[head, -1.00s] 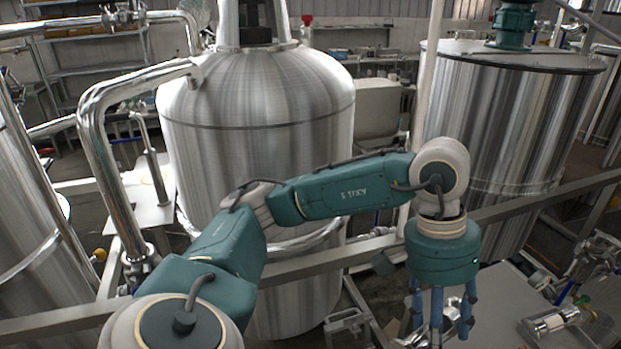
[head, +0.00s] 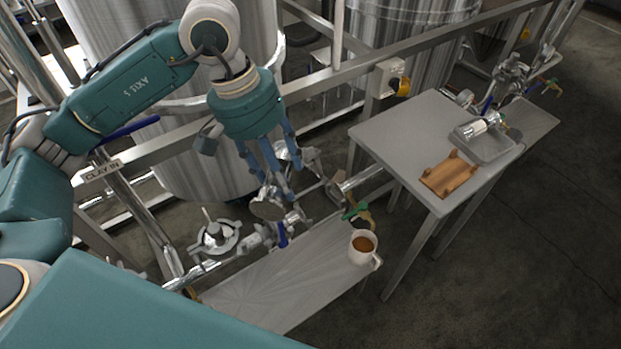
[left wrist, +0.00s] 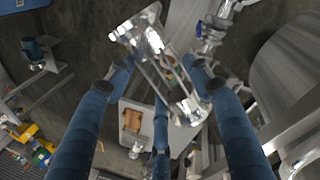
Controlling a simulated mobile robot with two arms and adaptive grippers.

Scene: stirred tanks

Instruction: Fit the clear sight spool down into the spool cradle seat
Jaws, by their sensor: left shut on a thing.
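The clear sight spool, with metal end flanges and rods along its clear barrel, shows in the left wrist view (left wrist: 163,68), tilted between my fingers. My left gripper (head: 281,180) is shut on it; it also shows in the left wrist view (left wrist: 160,80). In the head view the fingers and metal pipework behind make the spool hard to pick out. The wooden spool cradle (head: 450,175) lies on the grey table to the right, apart from the gripper; it also shows in the left wrist view (left wrist: 133,121). My right gripper is not in view.
A grey tray (head: 488,148) with another glass-and-metal piece (head: 483,125) stands behind the cradle. A lower bench (head: 270,290) holds a mug (head: 364,247) of brown liquid. Valves and pipes (head: 218,238) and a rail (head: 330,80) lie near the gripper. The table's left part (head: 400,140) is clear.

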